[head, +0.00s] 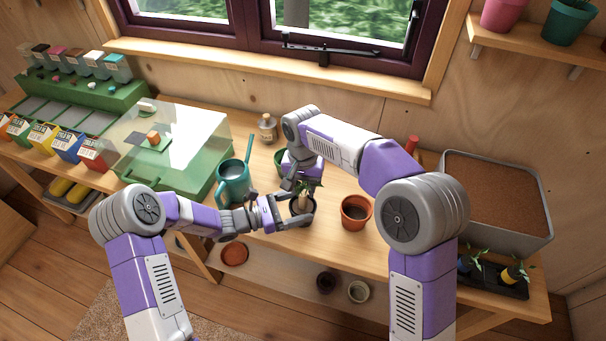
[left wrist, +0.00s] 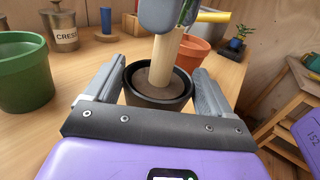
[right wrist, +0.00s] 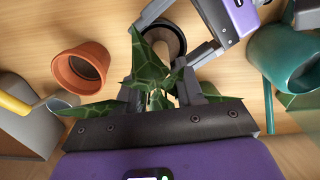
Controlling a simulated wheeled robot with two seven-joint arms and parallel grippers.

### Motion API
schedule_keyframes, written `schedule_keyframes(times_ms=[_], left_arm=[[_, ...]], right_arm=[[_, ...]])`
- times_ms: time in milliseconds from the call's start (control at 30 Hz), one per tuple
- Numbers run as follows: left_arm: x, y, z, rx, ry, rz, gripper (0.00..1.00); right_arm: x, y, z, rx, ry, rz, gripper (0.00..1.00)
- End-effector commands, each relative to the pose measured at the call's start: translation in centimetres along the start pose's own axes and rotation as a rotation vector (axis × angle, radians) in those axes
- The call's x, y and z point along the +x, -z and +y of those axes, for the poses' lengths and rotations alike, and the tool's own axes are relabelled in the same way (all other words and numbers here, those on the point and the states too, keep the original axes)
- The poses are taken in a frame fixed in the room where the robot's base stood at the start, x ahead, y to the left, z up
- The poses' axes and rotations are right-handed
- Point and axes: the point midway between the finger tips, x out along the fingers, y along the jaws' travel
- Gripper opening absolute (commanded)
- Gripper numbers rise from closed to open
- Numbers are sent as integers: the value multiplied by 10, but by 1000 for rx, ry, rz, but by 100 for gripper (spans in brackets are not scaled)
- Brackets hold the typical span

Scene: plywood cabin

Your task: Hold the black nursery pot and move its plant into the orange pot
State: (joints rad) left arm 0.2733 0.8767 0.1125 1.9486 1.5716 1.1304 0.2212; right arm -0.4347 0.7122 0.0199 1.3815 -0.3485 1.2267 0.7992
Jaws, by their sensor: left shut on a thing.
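The black nursery pot (left wrist: 158,98) stands upright on the bench. My left gripper (head: 290,207) is shut on it, one finger on each side. The plant's pale, thick stem (left wrist: 165,62) rises from the soil in the black pot. Its patterned green leaves (right wrist: 150,68) spread across the right wrist view. My right gripper (right wrist: 158,85) is over the pot with its fingers apart on either side of the plant; leaves partly hide them. The orange pot (head: 355,211) stands to the right of the black pot, with dark soil inside; it also shows in the right wrist view (right wrist: 82,68).
A teal watering can (head: 233,182) stands left of the black pot. A green pot (left wrist: 24,72) and a labelled jar (left wrist: 62,28) are behind. A soil bin (head: 497,195) and a seedling tray (head: 495,280) are at the right. Bench lies clear between the black and orange pots.

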Motion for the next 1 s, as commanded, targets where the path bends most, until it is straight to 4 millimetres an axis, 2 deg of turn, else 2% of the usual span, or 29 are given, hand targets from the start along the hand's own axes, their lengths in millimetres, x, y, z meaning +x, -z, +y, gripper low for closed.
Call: schedule_keyframes(times_ms=[100,300,700,733,967,1000], left_arm=[[0,0,0,1,0,-1,29],[0,0,0,1,0,-1,29],[0,0,0,0,0,-1,29],[0,0,0,0,0,-1,29],[0,0,0,0,0,-1,29],[0,0,0,0,0,-1,29]], right_arm=[[23,-1,0,-1,-1,-4,37],[47,0,0,-1,-1,-2,37],[55,0,0,-1,1,0,37],[54,0,0,-1,1,0,36],[54,0,0,-1,1,0,1],[54,0,0,-1,1,0,0]])
